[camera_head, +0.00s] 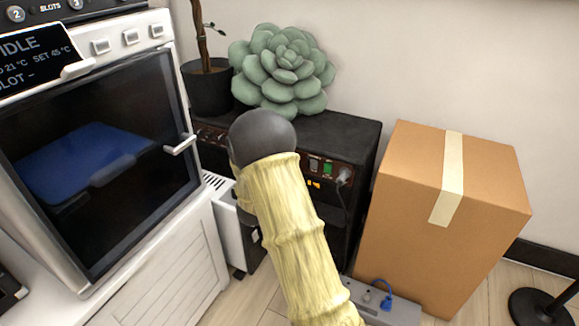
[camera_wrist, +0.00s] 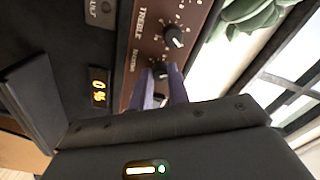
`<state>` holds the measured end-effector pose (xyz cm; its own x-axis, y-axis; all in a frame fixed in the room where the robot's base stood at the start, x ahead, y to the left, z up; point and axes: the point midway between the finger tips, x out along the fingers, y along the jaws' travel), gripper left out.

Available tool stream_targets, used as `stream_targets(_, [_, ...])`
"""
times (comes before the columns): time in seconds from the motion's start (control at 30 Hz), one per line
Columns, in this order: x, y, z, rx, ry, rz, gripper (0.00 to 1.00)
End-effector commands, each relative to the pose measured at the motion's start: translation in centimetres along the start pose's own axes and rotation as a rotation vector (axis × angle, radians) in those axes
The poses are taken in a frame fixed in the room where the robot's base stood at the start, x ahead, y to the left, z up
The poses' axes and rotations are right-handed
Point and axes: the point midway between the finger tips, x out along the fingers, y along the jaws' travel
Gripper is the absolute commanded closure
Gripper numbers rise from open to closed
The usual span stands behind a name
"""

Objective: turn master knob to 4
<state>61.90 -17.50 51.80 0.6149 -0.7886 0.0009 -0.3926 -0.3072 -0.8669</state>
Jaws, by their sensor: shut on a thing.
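The black amplifier (camera_head: 352,145) stands against the wall behind my arm, with a red-brown control panel along its upper front. In the wrist view the panel (camera_wrist: 150,30) runs up the middle, with a black knob (camera_wrist: 173,37) beside the label TREBLE. My gripper (camera_wrist: 163,74) has its two purple-grey fingers closed on a black knob (camera_wrist: 160,71) just below that one. The held knob's label is too small to read surely, and its pointer setting cannot be told. Part of another knob shows between the fingers. In the head view my arm hides the gripper and that panel part.
A green succulent (camera_head: 283,72) and a dark plant pot (camera_head: 207,88) stand on top of the amplifier. An oven-like machine (camera_head: 180,230) is at left, a cardboard box (camera_head: 415,220) at right. A power strip (camera_head: 395,312) lies on the floor. An orange display (camera_wrist: 98,86) glows beside the panel.

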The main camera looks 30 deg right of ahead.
Motion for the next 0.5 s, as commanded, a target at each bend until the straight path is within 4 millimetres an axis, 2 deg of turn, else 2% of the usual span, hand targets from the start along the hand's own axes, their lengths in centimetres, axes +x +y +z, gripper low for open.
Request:
stream_targets(0.27, [-0.16,0.23,0.17,-0.003,-0.005,0.006,1.0])
stream_targets(0.3, [-0.16,0.23,0.18,-0.003,-0.005,0.006,0.79])
stream_targets(0.4, [-0.14,0.19,0.15,-0.003,-0.005,0.005,0.61])
stream_targets(0.5, [-0.09,0.14,0.11,-0.003,-0.003,0.003,0.61])
